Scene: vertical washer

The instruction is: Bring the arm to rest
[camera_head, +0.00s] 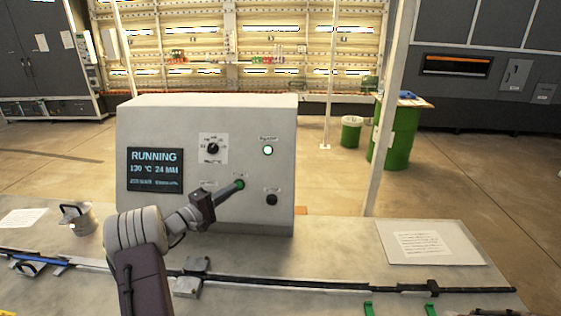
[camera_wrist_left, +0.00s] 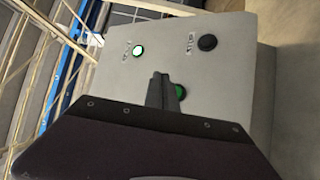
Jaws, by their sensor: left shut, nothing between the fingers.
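My left arm comes in from the lower left in the head view. Its gripper (camera_head: 236,188) is shut and empty, with the fingertips at a green button (camera_head: 240,184) on the front of the grey control box (camera_head: 230,120). Whether the tips touch the button is unclear. In the left wrist view the shut fingers (camera_wrist_left: 176,90) point at the same green button (camera_wrist_left: 181,91), partly hidden behind them. The box's screen (camera_head: 155,171) reads RUNNING, 130 °C. A lamp (camera_head: 267,150) glows pale green. My right gripper does not show.
The box stands on a grey bench (camera_head: 330,250). A metal canister (camera_head: 77,218) stands to its left and a paper sheet (camera_head: 425,243) lies to its right. A dark rail (camera_head: 290,283) runs along the front. A post (camera_head: 385,130) rises behind the bench.

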